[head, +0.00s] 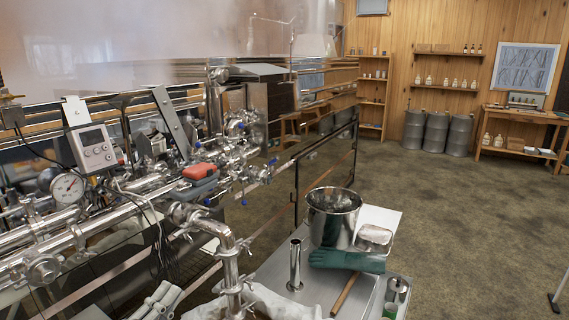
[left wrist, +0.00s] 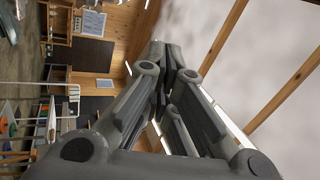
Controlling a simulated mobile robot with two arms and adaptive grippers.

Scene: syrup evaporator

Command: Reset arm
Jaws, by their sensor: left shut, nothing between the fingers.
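My left gripper (left wrist: 163,62) fills the middle of the left wrist view. Its grey fingers are shut, with their dark pads together and nothing between them. No object is near its tips there; the background is the room's wood wall and a pale, hazy area. In the head view I cannot make out the left gripper clearly. My right gripper is not in view.
Steel pipes and valves (head: 235,150) with a red-handled part (head: 200,172) fill the left. A steel cart (head: 275,265) holds a metal pot (head: 333,215), a green glove (head: 347,261) and a metal cylinder (head: 295,262). Barrels (head: 436,132) stand at the back. Right floor is mostly clear.

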